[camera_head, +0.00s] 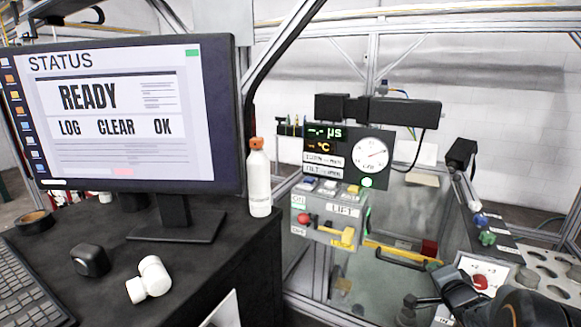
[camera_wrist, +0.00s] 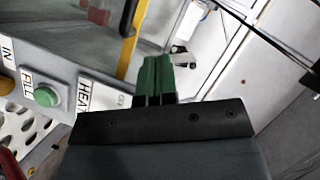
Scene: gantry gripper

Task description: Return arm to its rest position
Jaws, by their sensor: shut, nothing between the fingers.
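My gripper (camera_wrist: 156,78) shows in the wrist view with its two green fingers together and nothing between them. It hangs over a panel with a green FILL button (camera_wrist: 46,96) and a HEAT label (camera_wrist: 84,97), apart from both. In the head view my dark arm is at the bottom right, close to the gantry cell's control area. The fingertips are hard to make out there.
A monitor (camera_head: 215,130) reading READY stands on a dark desk with a white bottle (camera_head: 259,180) at its edge. A gauge panel (camera_head: 350,155) and a control box with a yellow handle (camera_head: 347,237) stand mid-scene. A rack with round holes (camera_head: 553,271) is at right.

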